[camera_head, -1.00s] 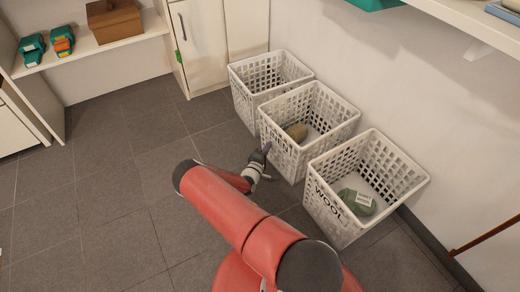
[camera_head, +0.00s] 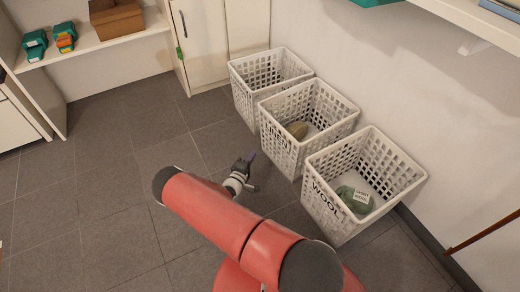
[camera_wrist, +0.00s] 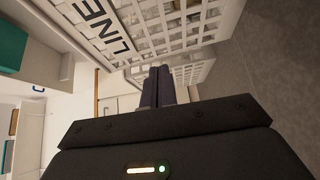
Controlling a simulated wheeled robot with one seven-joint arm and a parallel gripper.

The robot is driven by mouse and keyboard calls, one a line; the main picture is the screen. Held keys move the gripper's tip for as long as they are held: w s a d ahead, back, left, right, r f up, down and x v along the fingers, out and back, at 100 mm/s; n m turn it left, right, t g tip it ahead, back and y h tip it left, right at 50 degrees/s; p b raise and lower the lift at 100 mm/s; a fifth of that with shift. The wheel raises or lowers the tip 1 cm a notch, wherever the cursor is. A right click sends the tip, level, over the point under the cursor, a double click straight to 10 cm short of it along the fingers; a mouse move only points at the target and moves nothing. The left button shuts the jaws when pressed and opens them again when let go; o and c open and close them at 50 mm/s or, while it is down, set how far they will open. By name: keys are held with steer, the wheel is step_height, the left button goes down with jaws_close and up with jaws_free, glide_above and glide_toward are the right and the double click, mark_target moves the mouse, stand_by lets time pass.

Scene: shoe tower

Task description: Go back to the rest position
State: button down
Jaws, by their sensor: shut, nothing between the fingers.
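My gripper (camera_head: 249,158) is in the middle of the head view, at the end of my red arm, in front of the middle white basket. It is apart from the baskets and over the grey floor. In the wrist view its two dark fingers (camera_wrist: 157,86) are together with nothing between them. Past the fingers, the wrist view shows a white basket wall (camera_wrist: 165,28) with the letters "LINE".
Three white lattice baskets stand along the right wall: a far one (camera_head: 245,92), a middle one (camera_head: 285,150) holding a tan item (camera_head: 298,130), and a near "WOOL" one (camera_head: 325,212) holding a green item (camera_head: 355,199). The floor (camera_head: 90,200) at left is clear.

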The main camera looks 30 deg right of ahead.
steer(key=shift+v, duration=2.05)
steer(key=s+r+m+g+y+p, duration=0.1)
steer(key=s+r+m+g, duration=0.25)
steer(key=r, duration=0.65)
steer(key=s+r+m+g+y+p, duration=0.1)
steer(key=s+r+m+g+y, duration=0.3)
steer(key=r, duration=0.6)
steer(key=s+r+m+g+h, duration=0.15)
steer(key=r+g, duration=0.35)
steer(key=r, duration=0.5)
steer(key=s+a+r+t+y+p, duration=0.1)
steer(key=s+a+r+t+y, duration=0.1)
steer(key=s+r, duration=0.4)
steer(key=s+a+r+n+t+y, duration=0.1)
steer(key=s+a+r+t+y, duration=0.1)
steer(key=s+a+r+y, duration=0.2)
steer(key=s+a+r+t+y+p, duration=0.1)
steer(key=s+a+r+t+y, duration=0.2)
steer(key=s+r, duration=0.7)
step_height(320, 180, up, 2)
steer(key=shift+s+a+r+y+p, duration=0.1)
steer(key=shift+s+a+y+p, duration=0.3)
steer(key=shift+y, duration=0.45)
steer(key=shift+w+a, duration=0.1)
steer(key=shift+w, duration=0.05)
